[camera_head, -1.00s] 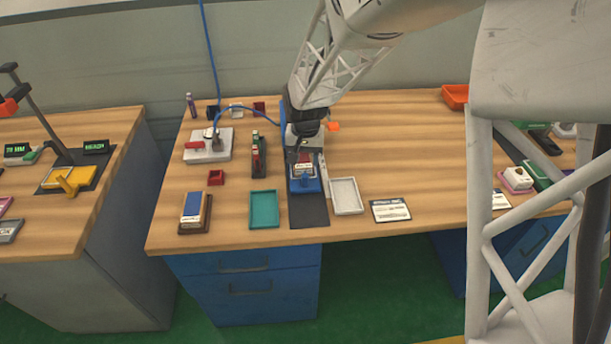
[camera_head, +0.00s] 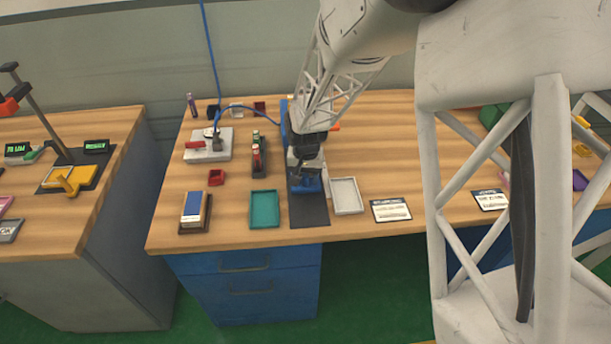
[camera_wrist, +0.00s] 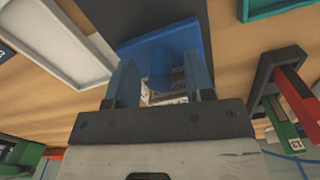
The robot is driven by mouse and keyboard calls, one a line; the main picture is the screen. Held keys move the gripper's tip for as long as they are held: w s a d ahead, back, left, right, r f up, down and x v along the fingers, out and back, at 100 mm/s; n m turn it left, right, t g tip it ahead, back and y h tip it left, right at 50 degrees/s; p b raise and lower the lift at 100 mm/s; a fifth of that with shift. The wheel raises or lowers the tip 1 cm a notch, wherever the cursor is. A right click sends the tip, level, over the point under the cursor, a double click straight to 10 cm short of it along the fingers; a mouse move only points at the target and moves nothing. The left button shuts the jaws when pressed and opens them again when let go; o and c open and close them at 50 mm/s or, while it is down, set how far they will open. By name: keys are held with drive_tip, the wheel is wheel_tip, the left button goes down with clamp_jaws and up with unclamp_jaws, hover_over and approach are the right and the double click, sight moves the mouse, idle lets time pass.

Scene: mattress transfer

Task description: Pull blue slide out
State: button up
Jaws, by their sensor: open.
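The blue slide (camera_head: 311,186) sits on a dark strip (camera_head: 309,210) on the wooden bench. My gripper (camera_head: 306,176) is low over it and hides most of it in the head view. In the wrist view, my gripper (camera_wrist: 162,82) is open, with one finger on each side of a blue upright part of the slide (camera_wrist: 159,67). The slide's flat blue plate (camera_wrist: 185,36) lies just beyond the fingertips. I cannot tell whether either finger touches the upright part. A pale, partly hidden piece shows between the fingers.
A white tray (camera_head: 359,196) stands close to the right of the dark strip. A teal tray (camera_head: 252,208) and a dark rack with red and green pieces (camera_head: 253,155) stand to the left. The bench's front edge is close to the strip's near end.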

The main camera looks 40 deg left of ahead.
clamp_jaws()
idle(0.3)
drive_tip(key=shift+s+d, duration=3.85)
drive_tip(key=shift+s, duration=0.05)
unclamp_jaws()
